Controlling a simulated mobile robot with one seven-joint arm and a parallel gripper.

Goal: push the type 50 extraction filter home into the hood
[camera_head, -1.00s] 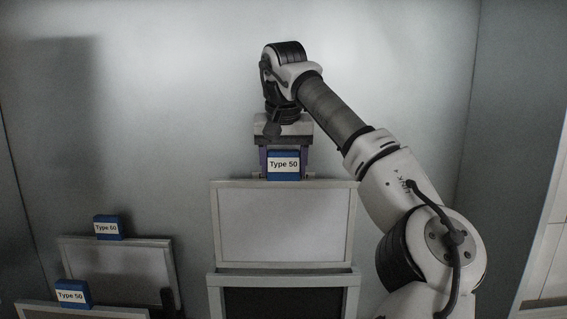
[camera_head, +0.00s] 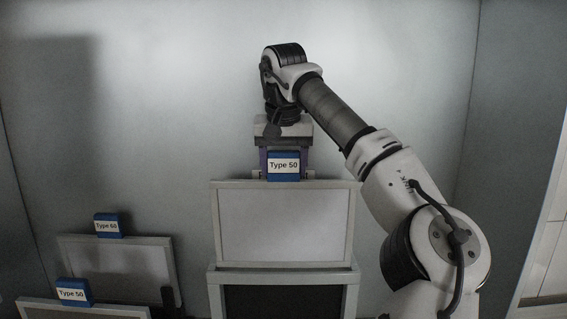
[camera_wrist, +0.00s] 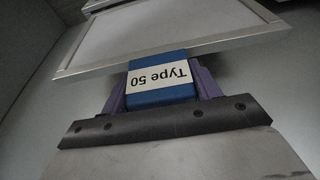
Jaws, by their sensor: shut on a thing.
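The type 50 filter is a pale panel in a light grey frame (camera_head: 284,225), upright, with a blue block labelled "Type 50" (camera_head: 283,166) on its top edge. My gripper (camera_head: 284,172) is shut on that block from above, purple fingers on either side. In the wrist view the fingers (camera_wrist: 163,88) flank the block, and the panel (camera_wrist: 165,32) extends away from it. Directly below the panel is a light frame with a dark opening (camera_head: 283,277), which looks like the hood. The panel's lower edge meets its top rim in the picture; I cannot tell whether it has entered.
Two more framed filters stand at lower left: one with a blue block reading "Type 60" (camera_head: 108,226), and one nearer with a block reading "Type 50" (camera_head: 72,292). A plain grey wall (camera_head: 180,90) is behind. Space right of the held panel is crossed by my arm.

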